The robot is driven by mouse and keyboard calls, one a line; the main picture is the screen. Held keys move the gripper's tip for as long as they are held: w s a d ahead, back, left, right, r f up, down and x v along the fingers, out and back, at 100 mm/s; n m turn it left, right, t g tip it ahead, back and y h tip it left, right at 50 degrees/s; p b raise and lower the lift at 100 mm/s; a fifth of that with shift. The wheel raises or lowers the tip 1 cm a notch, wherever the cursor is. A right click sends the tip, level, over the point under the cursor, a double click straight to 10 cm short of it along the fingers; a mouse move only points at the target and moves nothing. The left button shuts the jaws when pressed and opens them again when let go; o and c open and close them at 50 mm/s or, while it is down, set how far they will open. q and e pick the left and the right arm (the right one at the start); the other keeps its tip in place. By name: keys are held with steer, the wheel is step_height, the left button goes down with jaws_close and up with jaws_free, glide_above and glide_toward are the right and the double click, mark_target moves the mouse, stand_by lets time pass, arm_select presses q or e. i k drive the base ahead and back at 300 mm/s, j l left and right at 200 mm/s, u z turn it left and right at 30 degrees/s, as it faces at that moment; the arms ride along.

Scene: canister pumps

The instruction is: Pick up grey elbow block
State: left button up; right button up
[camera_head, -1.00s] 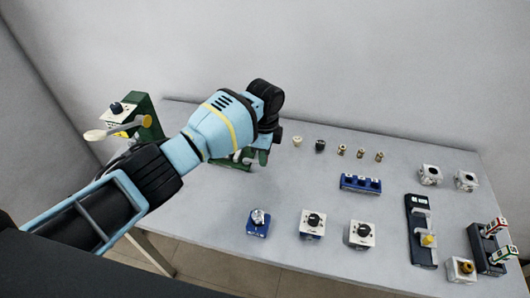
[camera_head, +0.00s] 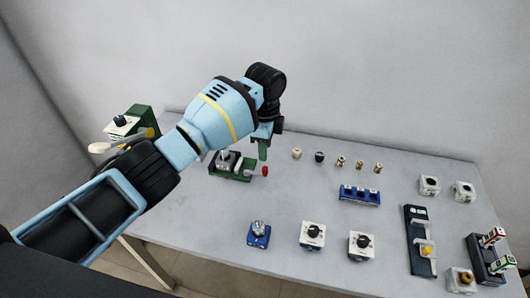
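A grey block (camera_head: 223,158), perhaps the grey elbow block, shows at the green fixture (camera_head: 236,176) left of centre on the table. My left arm partly hides this area, and the block's shape is too small to make out. My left gripper (camera_head: 263,150) hangs just right of and above the fixture, pointing down. Its fingers are seen edge-on, so their opening and any hold cannot be told. My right gripper is out of view.
A small red part (camera_head: 265,171) is beside the fixture. Several small knobs (camera_head: 319,157) stand in a row to the right. A blue block (camera_head: 360,195), white knob boxes (camera_head: 312,236) and a dark rail (camera_head: 419,240) stand farther right.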

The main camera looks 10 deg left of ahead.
mark_target(227, 165)
steer(key=k, duration=1)
